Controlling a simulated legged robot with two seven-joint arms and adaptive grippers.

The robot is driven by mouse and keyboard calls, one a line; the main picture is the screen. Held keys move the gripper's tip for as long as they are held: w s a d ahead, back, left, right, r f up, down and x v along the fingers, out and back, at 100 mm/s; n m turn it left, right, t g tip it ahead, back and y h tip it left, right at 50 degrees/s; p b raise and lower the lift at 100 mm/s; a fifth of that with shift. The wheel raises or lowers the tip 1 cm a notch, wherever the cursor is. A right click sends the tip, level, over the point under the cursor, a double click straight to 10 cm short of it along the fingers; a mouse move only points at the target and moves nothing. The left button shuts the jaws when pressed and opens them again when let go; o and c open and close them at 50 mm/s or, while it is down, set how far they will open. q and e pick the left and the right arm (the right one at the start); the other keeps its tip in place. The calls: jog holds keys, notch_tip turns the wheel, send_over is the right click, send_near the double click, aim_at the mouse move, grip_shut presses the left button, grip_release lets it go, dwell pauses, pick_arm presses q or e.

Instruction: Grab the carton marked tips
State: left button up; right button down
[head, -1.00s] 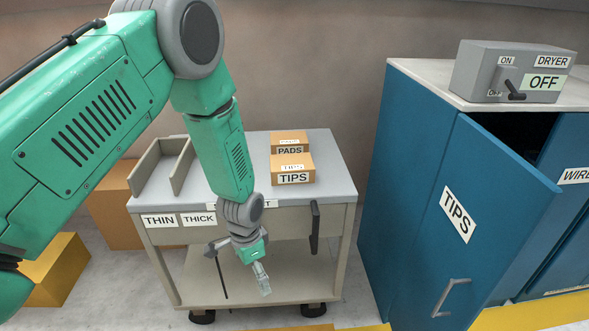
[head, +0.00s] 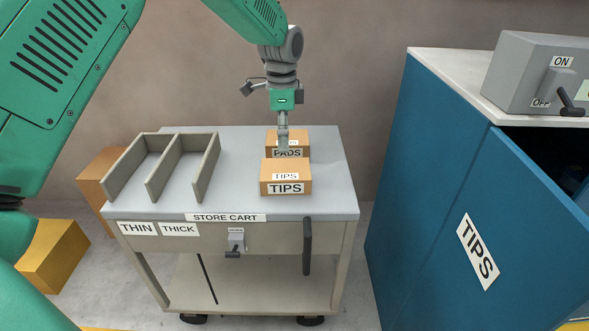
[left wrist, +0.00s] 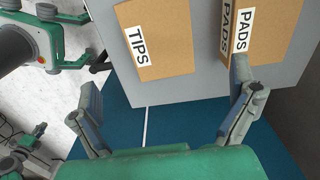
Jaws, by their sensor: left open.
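The brown carton marked TIPS (head: 286,172) sits on the grey top of the store cart (head: 235,190), toward its right side. It also shows in the left wrist view (left wrist: 170,62), between the fingers and the upper edge. A second brown carton, marked PADS (head: 300,138), stands just behind it. My left gripper (head: 283,143) is open and empty, pointing down. In the head view its fingers overlap the PADS carton, just above the back of the TIPS carton. In the left wrist view the fingers (left wrist: 165,80) are spread wide, the right one near the PADS carton.
Open dividers (head: 170,165) stand on the cart's left side. The cart has a dark upright handle (head: 307,245) at front right. A blue cabinet (head: 420,190) with a door marked TIPS (head: 490,230) stands to the right, a grey switch box (head: 540,75) on it.

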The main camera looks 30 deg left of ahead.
aim_at(286, 168)
pick_arm(q)
jog(key=f, duration=0.3)
jog(key=f+b, duration=0.1)
jog(key=f, duration=0.3)
jog(key=shift+s+d+f, duration=0.15)
jog(key=shift+d+f, duration=0.05)
jog(key=shift+f, duration=0.1)
jog(key=shift+f+b, duration=0.3)
jog(key=shift+f, duration=0.3)
jog(key=f, duration=0.3)
jog(key=f+b, duration=0.1)
jog(key=shift+w+a+f, duration=0.1)
jog(key=shift+w+f, duration=0.15)
jog(key=shift+f, duration=0.1)
jog(key=shift+r, duration=0.1)
jog(key=c, duration=1)
